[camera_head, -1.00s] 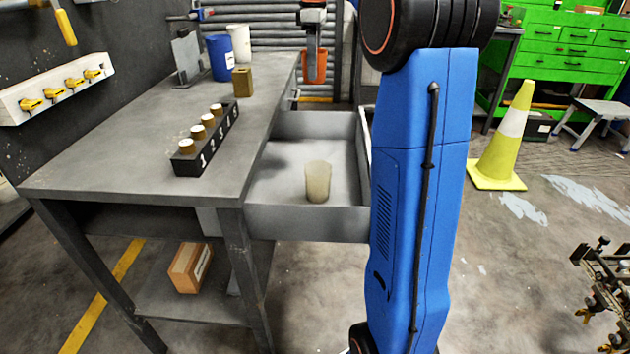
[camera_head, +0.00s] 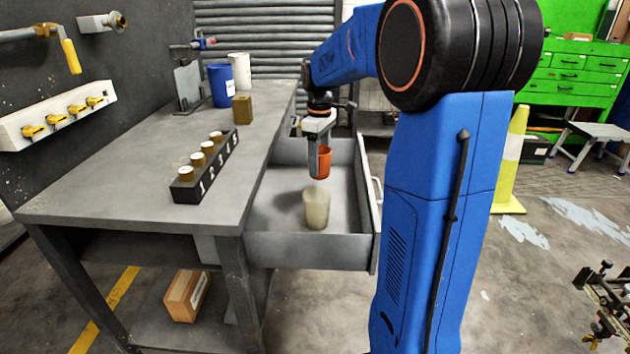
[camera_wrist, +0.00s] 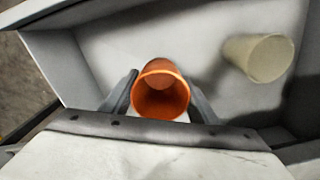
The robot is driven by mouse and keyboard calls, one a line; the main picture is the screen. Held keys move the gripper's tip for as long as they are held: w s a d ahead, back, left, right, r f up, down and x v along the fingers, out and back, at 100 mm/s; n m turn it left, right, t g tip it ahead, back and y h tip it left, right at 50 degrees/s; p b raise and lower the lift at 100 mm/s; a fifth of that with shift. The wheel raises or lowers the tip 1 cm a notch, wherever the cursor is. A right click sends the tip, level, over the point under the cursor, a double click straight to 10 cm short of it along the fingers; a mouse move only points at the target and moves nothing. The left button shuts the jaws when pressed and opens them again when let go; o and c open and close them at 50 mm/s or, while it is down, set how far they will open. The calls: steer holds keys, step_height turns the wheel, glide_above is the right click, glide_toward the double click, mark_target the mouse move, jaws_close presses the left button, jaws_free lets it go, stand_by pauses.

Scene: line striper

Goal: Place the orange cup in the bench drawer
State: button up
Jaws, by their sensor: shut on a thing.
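The orange cup (camera_head: 322,163) is held by my gripper (camera_head: 319,158), above the open bench drawer (camera_head: 310,249). In the wrist view the orange cup (camera_wrist: 161,92) sits between the two fingers, and I look into its open top. The drawer (camera_wrist: 110,45) fills most of the wrist view below it. A pale beige cup (camera_head: 316,209) stands in the front part of the drawer, and it also shows in the wrist view (camera_wrist: 258,57), to the right of the orange cup. The orange cup appears upright and apart from the beige cup.
The grey workbench (camera_head: 110,195) is left of the drawer. On it are a black numbered rack (camera_head: 205,172), a brass-coloured block (camera_head: 242,110), a blue container (camera_head: 220,86) and a white container (camera_head: 240,70). A yellow cone (camera_head: 510,165) stands on the floor at right.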

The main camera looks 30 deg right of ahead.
steer(key=shift+f, duration=2.5)
steer(key=shift+f, duration=0.15)
steer(key=o, duration=1.1)
steer(key=shift+o, duration=0.2)
step_height(320, 180, up, 12)
